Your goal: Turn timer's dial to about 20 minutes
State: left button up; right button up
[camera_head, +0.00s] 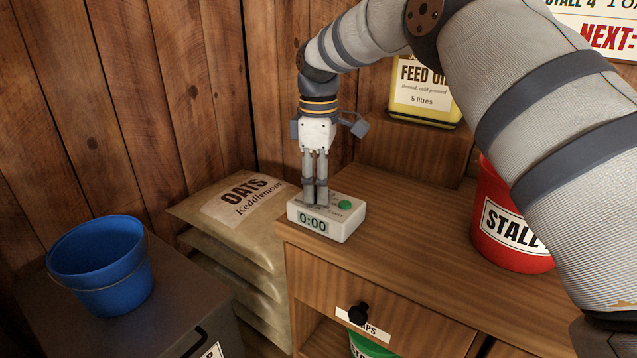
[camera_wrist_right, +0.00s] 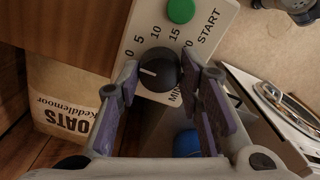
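The white timer (camera_head: 343,225) stands on the wooden cabinet near its left front corner. Its display (camera_head: 312,223) reads 0:00, and a green button (camera_head: 345,205) is on its top face. In the right wrist view the black dial (camera_wrist_right: 158,71) has a white pointer facing left, near the 0 end of its printed scale. My right gripper (camera_head: 316,190) points down at the timer; in the wrist view its fingers (camera_wrist_right: 158,78) are apart, one on each side of the dial, with narrow gaps seeming to show. The head view hides the dial behind the fingers. My left gripper is out of view.
A yellow feed oil container (camera_head: 425,95) stands on a wooden step behind. A red bucket (camera_head: 497,225) is right of the timer. Oats sacks (camera_head: 225,215) and a blue bucket (camera_head: 100,265) are left. The cabinet top (camera_head: 420,235) between timer and red bucket is clear.

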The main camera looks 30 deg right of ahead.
jog(key=c, duration=0.4)
jog(key=m, duration=0.3)
jog(key=shift+m+p, duration=0.3)
jog(key=shift+m, duration=0.1)
jog(key=m, duration=0.3)
jog(key=shift+m, duration=0.3)
jog(key=m, duration=0.3)
jog(key=shift+m, duration=0.4)
jog(key=m, duration=0.6)
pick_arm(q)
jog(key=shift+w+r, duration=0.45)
pick_arm(e)
jog(key=m, duration=0.6)
jog(key=shift+m, duration=0.4)
